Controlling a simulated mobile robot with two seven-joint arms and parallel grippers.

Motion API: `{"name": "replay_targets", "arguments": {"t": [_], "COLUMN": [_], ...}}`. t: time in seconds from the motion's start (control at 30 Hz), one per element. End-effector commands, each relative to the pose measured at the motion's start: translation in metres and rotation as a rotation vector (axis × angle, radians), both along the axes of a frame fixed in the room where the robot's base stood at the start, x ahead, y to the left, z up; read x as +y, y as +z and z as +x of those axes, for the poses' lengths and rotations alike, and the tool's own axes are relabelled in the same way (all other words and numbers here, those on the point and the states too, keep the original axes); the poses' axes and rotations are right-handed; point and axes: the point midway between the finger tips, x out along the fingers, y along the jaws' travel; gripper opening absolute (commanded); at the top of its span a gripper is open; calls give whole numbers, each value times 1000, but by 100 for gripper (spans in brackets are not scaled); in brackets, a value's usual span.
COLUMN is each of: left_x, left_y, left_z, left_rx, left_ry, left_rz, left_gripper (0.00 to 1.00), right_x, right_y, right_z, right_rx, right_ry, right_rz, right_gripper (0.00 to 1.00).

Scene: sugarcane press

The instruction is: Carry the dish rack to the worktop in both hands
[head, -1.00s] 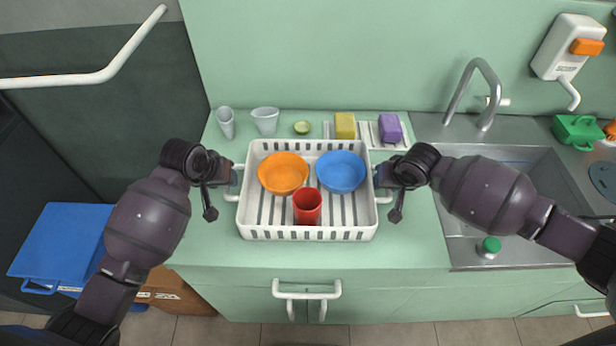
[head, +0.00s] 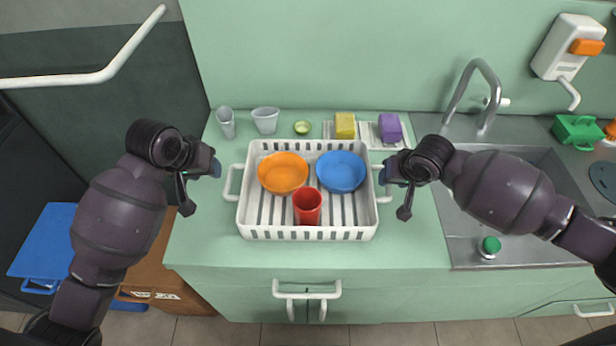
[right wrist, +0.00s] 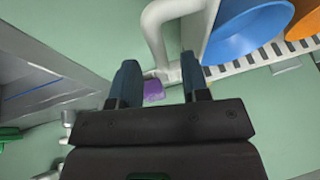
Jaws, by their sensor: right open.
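The white dish rack (head: 307,235) stands level on the green worktop (head: 410,245). It holds an orange bowl (head: 283,173), a blue bowl (head: 342,172) and a red cup (head: 307,206). My left gripper (head: 216,169) is empty, left of the rack's left handle (head: 230,183) and apart from it; its jaw gap is too small to see. My right gripper (head: 388,174) is open beside the rack's right handle (head: 387,188). In the right wrist view its fingers (right wrist: 160,72) are spread, with the white handle (right wrist: 157,30) close to the tips; I cannot tell whether they touch.
A sink (head: 525,205) with a tap (head: 485,95) is at right. The front worktop strip is clear.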

Motion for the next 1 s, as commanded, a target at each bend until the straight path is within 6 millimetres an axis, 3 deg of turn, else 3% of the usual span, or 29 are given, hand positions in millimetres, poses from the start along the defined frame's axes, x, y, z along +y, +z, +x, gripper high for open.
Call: {"name": "replay_targets", "arguments": {"t": [0.2, 0.4, 1.0], "left_x": [0, 0, 0], "left_y": [0, 0, 3], "left_z": [0, 0, 0], "left_rx": [0, 0, -1], "left_ry": [0, 0, 0], "left_rz": [0, 0, 0], "left_gripper": [42, 42, 42], "right_x": [-7, -12, -13], "right_y": [38, 61, 75], "right_z": [-16, -26, -30], "right_rx": [-1, 0, -1], "right_ry": [1, 0, -1], "right_rz": [0, -1, -1], "right_gripper": [42, 42, 42]}}
